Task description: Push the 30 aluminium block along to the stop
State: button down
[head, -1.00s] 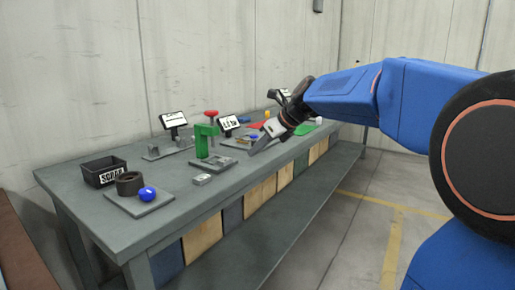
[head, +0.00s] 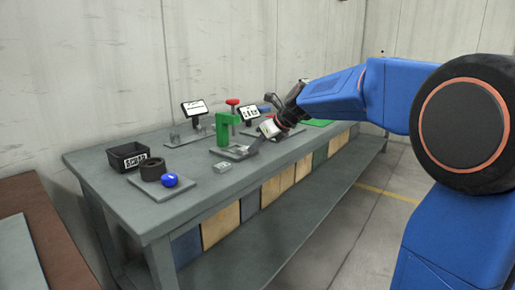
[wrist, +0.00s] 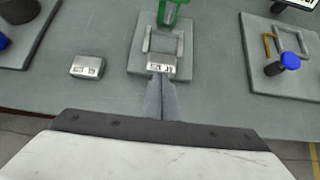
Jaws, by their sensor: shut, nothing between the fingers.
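A small silver block (wrist: 162,65) with a white label sits at the near end of a U-shaped guide (wrist: 163,36) on a grey plate (wrist: 137,64); its lettering is too small to read surely. A green screw frame (wrist: 172,8) stands over the guide's far end and also shows in the head view (head: 226,132), with a red knob. My gripper (wrist: 162,80) is shut and empty, its fingertips just on the near side of the block. I cannot tell if they touch it. A second labelled silver block (wrist: 87,66) lies loose on the bench left of the plate.
A black scrap bin (head: 126,156), a dark ring (head: 152,170) and a blue ball-like knob (head: 170,180) are at the bench's left. Right of the plate is another fixture plate (wrist: 255,70) with a blue-topped post (wrist: 284,64).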

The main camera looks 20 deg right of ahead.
aim_at(243, 147)
jog(key=w+a, duration=0.1)
jog(key=w, duration=0.1)
jog(key=w+a, duration=0.2)
jog(key=shift+w+a, duration=0.2)
jog(key=shift+w, duration=0.2)
jog(key=shift+s, duration=0.1)
